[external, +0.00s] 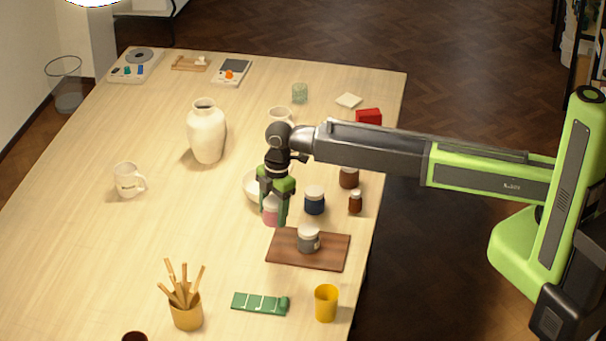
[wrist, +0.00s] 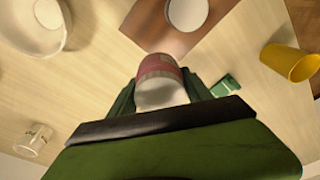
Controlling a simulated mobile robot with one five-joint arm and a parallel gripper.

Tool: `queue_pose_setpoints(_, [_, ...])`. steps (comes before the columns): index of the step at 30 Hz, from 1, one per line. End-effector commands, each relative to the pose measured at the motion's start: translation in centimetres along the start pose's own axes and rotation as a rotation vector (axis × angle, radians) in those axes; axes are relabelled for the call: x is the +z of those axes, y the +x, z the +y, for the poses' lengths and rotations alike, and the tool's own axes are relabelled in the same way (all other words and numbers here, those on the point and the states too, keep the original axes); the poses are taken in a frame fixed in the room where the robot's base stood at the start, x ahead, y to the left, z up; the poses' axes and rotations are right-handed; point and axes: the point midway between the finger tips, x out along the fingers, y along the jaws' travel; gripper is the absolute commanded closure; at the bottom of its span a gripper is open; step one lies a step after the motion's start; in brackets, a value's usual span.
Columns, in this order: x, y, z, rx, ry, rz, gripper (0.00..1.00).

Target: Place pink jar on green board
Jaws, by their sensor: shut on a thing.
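The pink jar (external: 270,211) with a pale lid is held upright between the fingers of my gripper (external: 273,207), shut on it, just left of the brown board. Fingers cover part of it. In the wrist view the pink jar (wrist: 160,68) sits between the green fingers (wrist: 160,92). The only green flat thing I see is a small strip with pale marks, the green board (external: 257,303), near the front of the table, apart from my gripper. It is partly visible in the wrist view (wrist: 226,84).
A brown board (external: 285,255) bears a grey jar (external: 308,240). A blue jar (external: 315,201) and brown jars stand behind it. A yellow cup (external: 326,303) and a brush pot (external: 186,312) flank the green board. The table's left middle is mostly clear.

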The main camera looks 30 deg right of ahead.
Motion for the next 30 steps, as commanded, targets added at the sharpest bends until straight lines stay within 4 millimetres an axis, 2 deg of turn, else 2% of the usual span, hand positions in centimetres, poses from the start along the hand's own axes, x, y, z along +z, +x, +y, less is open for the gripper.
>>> queue_pose_setpoints(1, [-0.4, -0.2, -1.9, -0.002, -0.011, 0.001, 0.95])
queue_pose_setpoints(3, [-1.5, -0.3, -4.2, -0.004, -0.03, 0.0, 0.95])
queue_pose_setpoints(6, [-3.1, -0.4, -7.3, -0.007, -0.066, 0.0, 0.95])
queue_pose_setpoints(9, [-4.9, -0.4, -9.4, -0.011, -0.103, 0.0, 0.95])
queue_pose_setpoints(12, [-6.0, -0.4, -10.2, -0.014, -0.12, 0.0, 0.95])
queue_pose_setpoints(17, [-6.5, 0.1, -10.4, -0.014, -0.125, 0.0, 0.95])
queue_pose_setpoints(20, [-8.0, 1.8, -10.8, -0.014, -0.127, 0.0, 0.95])
queue_pose_setpoints(27, [-13.6, 6.5, -12.4, -0.014, -0.126, 0.0, 0.95])
queue_pose_setpoints(30, [-15.3, 7.7, -12.9, -0.014, -0.125, 0.0, 0.95])
